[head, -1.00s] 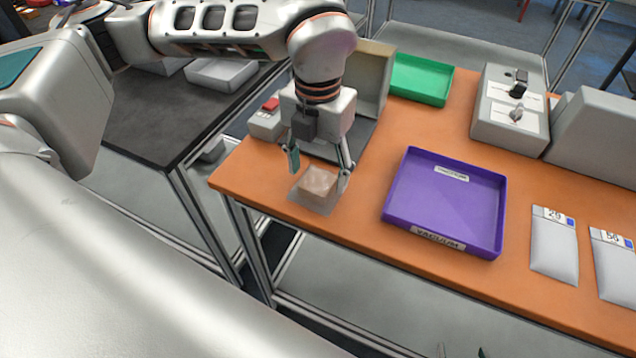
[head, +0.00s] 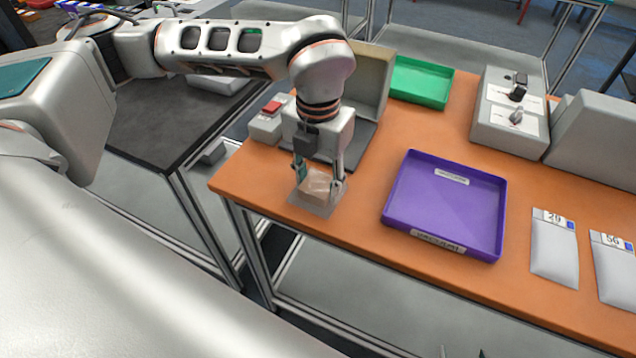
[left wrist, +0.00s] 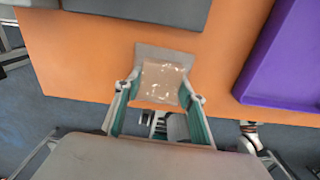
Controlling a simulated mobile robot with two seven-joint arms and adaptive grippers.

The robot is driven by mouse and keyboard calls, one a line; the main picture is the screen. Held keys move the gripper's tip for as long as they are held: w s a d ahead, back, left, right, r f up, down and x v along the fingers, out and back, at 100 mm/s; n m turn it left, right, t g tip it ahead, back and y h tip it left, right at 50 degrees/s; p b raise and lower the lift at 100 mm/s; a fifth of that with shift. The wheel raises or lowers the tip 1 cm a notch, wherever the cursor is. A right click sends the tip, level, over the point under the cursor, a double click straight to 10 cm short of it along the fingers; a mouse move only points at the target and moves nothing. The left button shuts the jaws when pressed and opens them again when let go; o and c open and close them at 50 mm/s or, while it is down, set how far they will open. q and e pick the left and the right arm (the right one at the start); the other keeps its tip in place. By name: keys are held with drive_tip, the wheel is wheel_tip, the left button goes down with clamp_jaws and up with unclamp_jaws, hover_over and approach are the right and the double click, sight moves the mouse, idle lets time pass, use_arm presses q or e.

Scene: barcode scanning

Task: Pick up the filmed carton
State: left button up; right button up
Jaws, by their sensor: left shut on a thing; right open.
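The filmed carton (head: 317,186) is a small light-brown box with a shiny clear wrap. It is at a small grey pad (head: 306,204) near the front left corner of the orange table; I cannot tell whether it is lifted off the pad. My left gripper (head: 320,187) points down with its fingers closed on two opposite sides of the carton. In the left wrist view the carton (left wrist: 160,82) sits between the green-lined fingers. The tips of my right gripper (head: 461,353) just show at the bottom edge of the head view, apart and empty.
A purple tray (head: 400,217) lies right of the carton, a green tray (head: 422,101) behind. A grey box with a red button (head: 270,107) stands behind the left gripper. Two labelled pouches (head: 554,258) lie at right. Bare orange table separates the pad and purple tray.

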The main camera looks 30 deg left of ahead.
use_arm(q)
wheel_tip(320, 180, up, 20)
drive_tip(key=m, duration=1.9)
hover_over(318, 175)
drive_tip(key=w, duration=0.1)
wheel_tip(318, 175, down, 7)
drive_tip(key=a+f+m, duration=0.1)
drive_tip(key=f+m, duration=0.1)
drive_tip(key=m, duration=0.3)
drive_tip(key=w+f+m, duration=0.1)
drive_tip(key=f+m, duration=0.1)
drive_tip(key=m, duration=0.4)
drive_tip(key=a+f+m, duration=0.1)
drive_tip(key=f+m, duration=0.2)
drive_tip(key=m, duration=0.3)
drive_tip(key=shift+w+a+p, duration=0.3)
